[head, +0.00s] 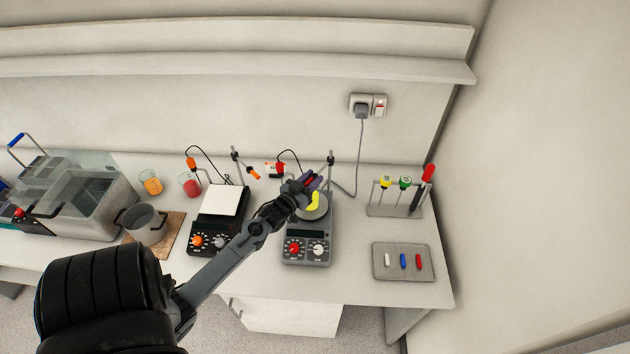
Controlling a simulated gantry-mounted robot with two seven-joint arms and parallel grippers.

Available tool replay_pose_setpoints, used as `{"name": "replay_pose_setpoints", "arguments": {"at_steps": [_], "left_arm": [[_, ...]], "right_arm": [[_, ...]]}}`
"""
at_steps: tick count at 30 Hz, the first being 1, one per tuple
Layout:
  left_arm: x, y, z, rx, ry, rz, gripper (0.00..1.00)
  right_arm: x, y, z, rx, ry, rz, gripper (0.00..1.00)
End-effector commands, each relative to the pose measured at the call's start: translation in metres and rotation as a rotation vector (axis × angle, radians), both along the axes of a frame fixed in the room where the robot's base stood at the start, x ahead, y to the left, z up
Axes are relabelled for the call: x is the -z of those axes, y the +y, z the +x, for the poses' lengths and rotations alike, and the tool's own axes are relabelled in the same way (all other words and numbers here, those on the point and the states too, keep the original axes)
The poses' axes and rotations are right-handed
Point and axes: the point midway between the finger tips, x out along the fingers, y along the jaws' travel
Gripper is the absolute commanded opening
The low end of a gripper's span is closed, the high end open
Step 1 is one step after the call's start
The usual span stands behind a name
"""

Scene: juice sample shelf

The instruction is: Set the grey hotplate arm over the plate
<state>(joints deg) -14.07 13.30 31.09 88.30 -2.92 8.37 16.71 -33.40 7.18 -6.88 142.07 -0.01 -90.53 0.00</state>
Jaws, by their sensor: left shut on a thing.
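The grey hotplate (307,232) stands at the middle right of the bench, with a round plate (325,208) on top and two knobs in front. A yellow item (313,202) shows on the plate, partly covered by my gripper. An upright rod (331,172) rises at the hotplate's back right. My left gripper (314,182) is above the back of the plate, close to the rod, and shut on the grey hotplate's arm. The fingers mostly hide this arm; a bit of red shows between them. My right gripper is not in view.
A black hotplate (213,232) with its own rod and orange-tipped arm (252,173) stands to the left. A rack (395,211) and a tray (429,262) of small coloured items stand to the right. A pot (146,224) and beakers are at the left.

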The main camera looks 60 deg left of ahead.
Motion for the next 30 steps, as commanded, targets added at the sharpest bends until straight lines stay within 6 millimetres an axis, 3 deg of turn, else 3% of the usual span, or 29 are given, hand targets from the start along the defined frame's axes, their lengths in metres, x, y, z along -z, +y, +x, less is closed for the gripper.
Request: {"name": "replay_pose_setpoints", "arguments": {"at_steps": [7,8,10,22,30], "left_arm": [[0.002,0.001,0.0,-0.004,0.004,0.0,0.0],[0.002,0.001,0.0,-0.004,0.005,0.0,0.34],[0.002,0.001,0.0,-0.004,0.004,0.0,0.42],[0.002,-0.002,-0.007,-0.003,0.004,0.0,0.42],[0.004,-0.019,-0.043,-0.004,0.005,0.0,0.42]], "right_arm": [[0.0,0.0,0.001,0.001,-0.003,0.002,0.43],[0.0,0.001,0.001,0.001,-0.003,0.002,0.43],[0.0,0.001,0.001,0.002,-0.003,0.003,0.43],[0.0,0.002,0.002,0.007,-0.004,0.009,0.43],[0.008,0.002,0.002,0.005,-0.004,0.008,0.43]]}}
